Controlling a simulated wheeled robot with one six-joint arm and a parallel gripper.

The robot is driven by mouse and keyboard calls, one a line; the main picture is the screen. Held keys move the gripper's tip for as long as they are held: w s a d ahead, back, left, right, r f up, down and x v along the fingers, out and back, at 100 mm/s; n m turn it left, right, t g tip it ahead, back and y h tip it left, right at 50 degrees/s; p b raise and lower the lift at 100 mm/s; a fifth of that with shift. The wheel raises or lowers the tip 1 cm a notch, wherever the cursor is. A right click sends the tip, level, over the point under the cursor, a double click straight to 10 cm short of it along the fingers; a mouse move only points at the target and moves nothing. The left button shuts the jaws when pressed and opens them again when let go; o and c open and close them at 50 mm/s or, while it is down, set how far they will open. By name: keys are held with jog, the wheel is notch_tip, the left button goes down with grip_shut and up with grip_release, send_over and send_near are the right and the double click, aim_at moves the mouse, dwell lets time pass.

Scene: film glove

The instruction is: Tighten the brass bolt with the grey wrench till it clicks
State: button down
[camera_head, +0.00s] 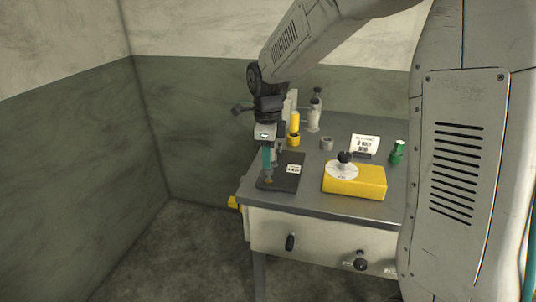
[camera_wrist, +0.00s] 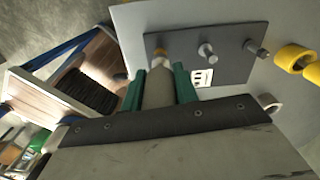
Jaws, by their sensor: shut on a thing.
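My gripper (camera_wrist: 158,85) points down over the dark plate (camera_wrist: 228,68), its teal fingers closed on the sides of the grey wrench (camera_wrist: 157,90). The brass bolt (camera_wrist: 159,50) stands on the plate just beyond the wrench's far end. The wrench end overlaps or touches the bolt; I cannot tell whether it is seated on it. Beside the brass bolt on the plate are a light grey bolt (camera_wrist: 207,51) and a darker bolt (camera_wrist: 255,45). In the head view, my gripper (camera_head: 268,163) is over the plate's left side, with the brass bolt (camera_head: 268,180) low beneath it.
A yellow block (camera_head: 360,184) with a white disc and black knob is right of the plate. Yellow cylinders (camera_head: 294,130), a grey ring (camera_head: 327,143), a bottle (camera_head: 314,112), a green object (camera_head: 397,152) and a white sign (camera_head: 364,144) stand behind. The bench's left edge is close.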

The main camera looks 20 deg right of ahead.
jog(key=shift+r, duration=1.1)
jog(key=shift+r, duration=0.15)
jog(key=shift+r, duration=1.9)
